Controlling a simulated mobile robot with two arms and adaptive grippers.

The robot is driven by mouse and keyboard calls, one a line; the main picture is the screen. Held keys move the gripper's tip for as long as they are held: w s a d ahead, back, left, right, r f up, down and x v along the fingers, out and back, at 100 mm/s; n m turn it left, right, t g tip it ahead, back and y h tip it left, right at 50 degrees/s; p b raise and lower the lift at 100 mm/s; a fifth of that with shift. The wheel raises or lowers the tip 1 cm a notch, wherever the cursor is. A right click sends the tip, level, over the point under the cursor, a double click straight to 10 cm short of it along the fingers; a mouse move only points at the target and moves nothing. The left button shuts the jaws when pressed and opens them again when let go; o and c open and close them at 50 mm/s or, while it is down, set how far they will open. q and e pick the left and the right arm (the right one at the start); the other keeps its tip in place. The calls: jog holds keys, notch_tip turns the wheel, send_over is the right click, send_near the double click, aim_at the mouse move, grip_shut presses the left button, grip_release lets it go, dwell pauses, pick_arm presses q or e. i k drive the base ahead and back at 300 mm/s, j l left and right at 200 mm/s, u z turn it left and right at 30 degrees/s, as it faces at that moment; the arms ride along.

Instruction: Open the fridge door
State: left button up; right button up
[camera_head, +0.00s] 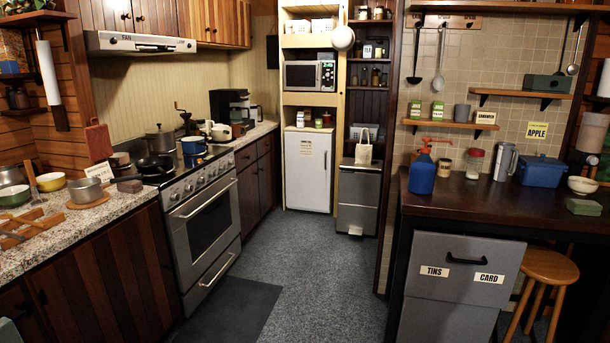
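The small white fridge (307,172) stands at the far end of the room, below the shelf with the microwave. Its front door looks closed, and a small paper label is stuck on its upper left part. A thin dark line shows near the door's right edge, too small to tell if it is a handle. Neither of my grippers shows in the head view.
A grey floor (310,275) runs clear to the fridge, with a dark mat (232,310) at the left. The oven (203,225) and counter line the left side. A grey bin (359,198) stands right of the fridge. A dark counter (470,207), grey drawers (455,300) and stool (548,268) are at right.

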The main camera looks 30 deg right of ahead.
aim_at(308, 154)
jog(key=i+l+z, duration=0.35)
jog(key=i, duration=0.2)
jog(key=i+z, duration=0.45)
jog(key=i, duration=4.55)
